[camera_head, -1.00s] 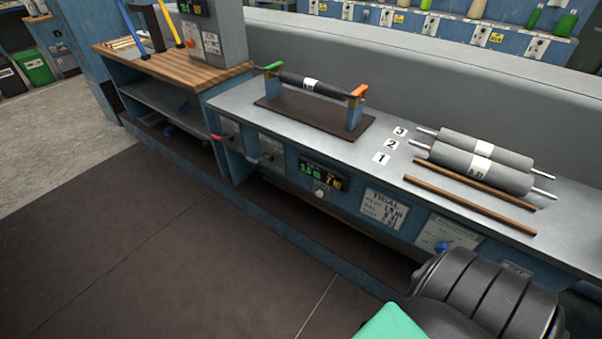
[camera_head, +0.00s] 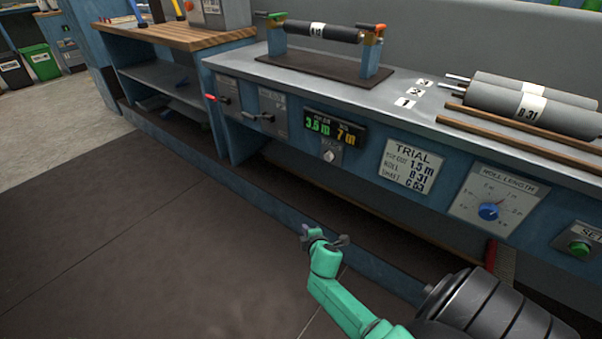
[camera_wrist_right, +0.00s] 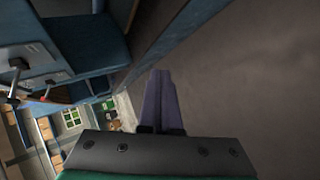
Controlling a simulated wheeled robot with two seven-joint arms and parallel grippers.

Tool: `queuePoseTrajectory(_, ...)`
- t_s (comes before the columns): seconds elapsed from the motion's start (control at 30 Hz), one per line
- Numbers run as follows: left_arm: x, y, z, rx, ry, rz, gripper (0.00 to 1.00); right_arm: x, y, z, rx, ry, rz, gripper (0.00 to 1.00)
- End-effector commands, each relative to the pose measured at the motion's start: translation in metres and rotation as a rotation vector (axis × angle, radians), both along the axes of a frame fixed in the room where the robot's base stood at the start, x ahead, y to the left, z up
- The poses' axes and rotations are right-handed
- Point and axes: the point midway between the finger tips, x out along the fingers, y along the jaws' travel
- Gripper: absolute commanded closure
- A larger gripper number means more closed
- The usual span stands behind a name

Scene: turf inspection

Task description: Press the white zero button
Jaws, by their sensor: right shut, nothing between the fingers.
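The white zero button (camera_head: 329,156) is a small round knob on a grey plate, just below the display (camera_head: 335,130) on the front of the blue bench. The display reads 3.5 m in green and 7 m in yellow. My right gripper (camera_head: 325,237) is at the end of a green arm, low in front of the bench and well below the button, not touching it. In the right wrist view its dark fingers (camera_wrist_right: 160,98) are together with nothing between them. My left gripper is not in view.
A trial card (camera_head: 411,166), a blue roll length dial (camera_head: 489,211) and a green set button (camera_head: 579,248) sit right along the panel. Grey rollers (camera_head: 498,101) lie on the bench top. The floor in front is clear.

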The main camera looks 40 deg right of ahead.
Motion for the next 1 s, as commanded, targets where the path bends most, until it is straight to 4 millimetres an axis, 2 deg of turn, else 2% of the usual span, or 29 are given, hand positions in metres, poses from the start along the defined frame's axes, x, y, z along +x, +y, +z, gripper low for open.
queuePoseTrajectory(0.03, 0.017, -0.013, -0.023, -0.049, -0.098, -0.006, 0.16, 0.024, -0.010, -0.012, -0.121, -0.080, 0.028, 1.00)
queuePoseTrajectory(0.07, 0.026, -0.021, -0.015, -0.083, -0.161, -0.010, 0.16, 0.036, -0.016, 0.003, -0.207, -0.126, 0.043, 1.00)
queuePoseTrajectory(0.1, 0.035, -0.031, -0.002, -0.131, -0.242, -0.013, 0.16, 0.048, -0.022, 0.025, -0.324, -0.186, 0.055, 1.00)
queuePoseTrajectory(0.13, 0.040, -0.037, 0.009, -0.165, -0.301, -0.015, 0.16, 0.054, -0.026, 0.042, -0.411, -0.227, 0.057, 1.00)
queuePoseTrajectory(0.2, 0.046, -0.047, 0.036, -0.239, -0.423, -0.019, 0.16, 0.059, -0.033, 0.082, -0.597, -0.308, 0.046, 1.00)
queuePoseTrajectory(0.3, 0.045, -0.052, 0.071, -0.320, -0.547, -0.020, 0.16, 0.054, -0.036, 0.129, -0.796, -0.384, 0.010, 1.00)
queuePoseTrajectory(0.4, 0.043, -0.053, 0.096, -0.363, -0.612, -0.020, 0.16, 0.047, -0.036, 0.158, -0.901, -0.417, -0.016, 1.00)
queuePoseTrajectory(0.53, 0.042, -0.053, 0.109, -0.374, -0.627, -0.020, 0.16, 0.044, -0.036, 0.172, -0.927, -0.423, -0.024, 1.00)
queuePoseTrajectory(0.87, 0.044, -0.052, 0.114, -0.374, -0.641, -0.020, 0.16, 0.047, -0.041, 0.171, -0.922, -0.422, -0.023, 1.00)
queuePoseTrajectory(1.0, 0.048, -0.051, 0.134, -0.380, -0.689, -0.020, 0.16, 0.051, -0.053, 0.170, -0.923, -0.420, -0.021, 1.00)
